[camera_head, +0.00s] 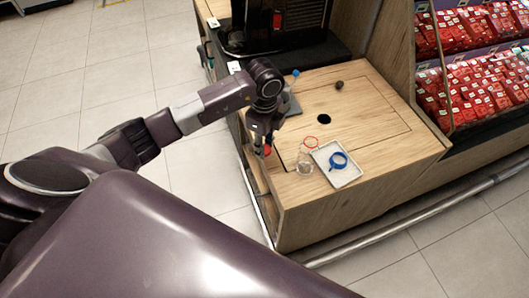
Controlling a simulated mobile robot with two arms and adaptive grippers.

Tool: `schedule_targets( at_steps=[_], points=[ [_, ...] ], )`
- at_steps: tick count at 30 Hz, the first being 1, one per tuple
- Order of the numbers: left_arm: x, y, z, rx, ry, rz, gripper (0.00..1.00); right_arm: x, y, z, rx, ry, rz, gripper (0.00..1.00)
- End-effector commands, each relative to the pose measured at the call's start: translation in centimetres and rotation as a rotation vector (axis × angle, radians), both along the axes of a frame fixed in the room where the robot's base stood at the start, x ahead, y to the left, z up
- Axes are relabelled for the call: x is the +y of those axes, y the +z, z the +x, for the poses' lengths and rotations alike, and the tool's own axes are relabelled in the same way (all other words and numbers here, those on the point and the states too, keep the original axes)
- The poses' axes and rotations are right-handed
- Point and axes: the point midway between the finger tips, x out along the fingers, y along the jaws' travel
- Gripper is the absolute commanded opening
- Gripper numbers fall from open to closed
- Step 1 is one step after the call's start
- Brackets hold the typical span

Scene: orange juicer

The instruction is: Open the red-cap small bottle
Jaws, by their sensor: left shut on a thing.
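My left gripper (262,141) reaches in from the left and points down at the counter's left edge. It is shut on a small red thing that looks like a red cap (267,150). The fingers and arm partly hide it, and I cannot tell whether a bottle is attached to it. A clear, see-through container (305,163) stands on the counter to the right of the gripper, apart from it. A thin red ring (310,142) shows at or just behind its top; I cannot tell whether they touch. My right gripper is not in view.
A white tray (349,178) with a blue ring-shaped thing (339,160) lies right of the clear container. The wooden counter (385,125) has a round black hole and a small dark object (339,85). A black machine (278,25) stands behind. Shelves of red packs (480,90) are at right.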

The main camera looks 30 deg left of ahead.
Motion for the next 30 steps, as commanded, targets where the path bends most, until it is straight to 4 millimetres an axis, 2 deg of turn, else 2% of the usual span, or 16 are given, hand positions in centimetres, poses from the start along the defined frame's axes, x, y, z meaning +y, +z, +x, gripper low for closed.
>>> schedule_targets(
  at_steps=[8, 20, 21, 26, 30],
  points=[
    [0.0, -3.8, -0.1, 0.004, 0.000, 0.000, 0.00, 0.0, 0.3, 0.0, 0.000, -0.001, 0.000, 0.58],
    [0.0, -4.5, -0.1, 0.002, 0.000, 0.000, 0.00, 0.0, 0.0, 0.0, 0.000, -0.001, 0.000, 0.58],
    [0.0, -4.5, -0.1, 0.002, 0.000, 0.000, 0.28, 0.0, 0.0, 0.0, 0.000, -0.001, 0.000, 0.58],
    [0.0, -4.4, -0.1, 0.002, 0.000, 0.000, 0.45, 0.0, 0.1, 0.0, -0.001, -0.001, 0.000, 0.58],
    [0.0, -4.4, -0.1, 0.002, 0.000, 0.000, 0.45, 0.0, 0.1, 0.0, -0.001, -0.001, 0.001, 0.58]
  ],
)
